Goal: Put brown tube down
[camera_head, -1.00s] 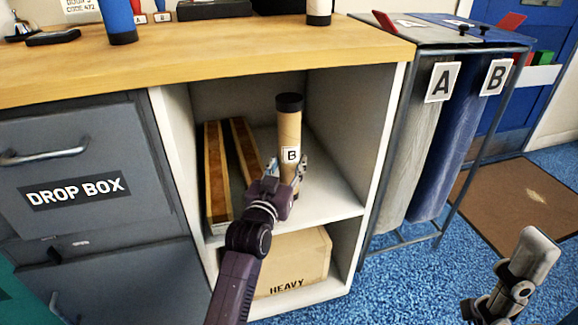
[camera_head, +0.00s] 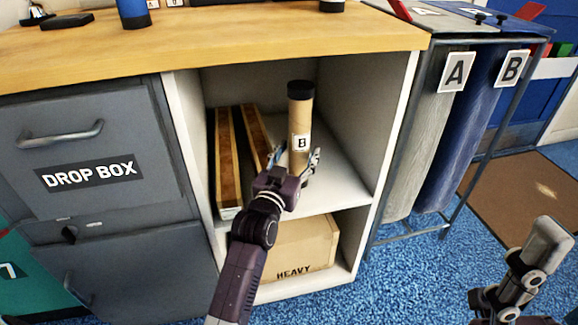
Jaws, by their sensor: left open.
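The brown tube (camera_head: 301,115) has a black cap and a white label with the letter B. It stands upright on the upper shelf (camera_head: 345,182) of the open cabinet. My left gripper (camera_head: 294,165) is open, with its fingers on either side of the tube's lower part. The wrist hides part of the tube's base, and I cannot tell whether the fingers touch it. At the lower right is part of my right arm (camera_head: 535,255); its fingertips do not show clearly.
Two long brown-striped pieces (camera_head: 229,160) lean left of the tube. A carton marked HEAVY (camera_head: 300,248) sits below. Grey drawers marked DROP BOX (camera_head: 90,150) are at left. Sacks A (camera_head: 430,140) and B (camera_head: 485,130) hang at right. A blue tube (camera_head: 133,12) stands on the wooden counter (camera_head: 230,45).

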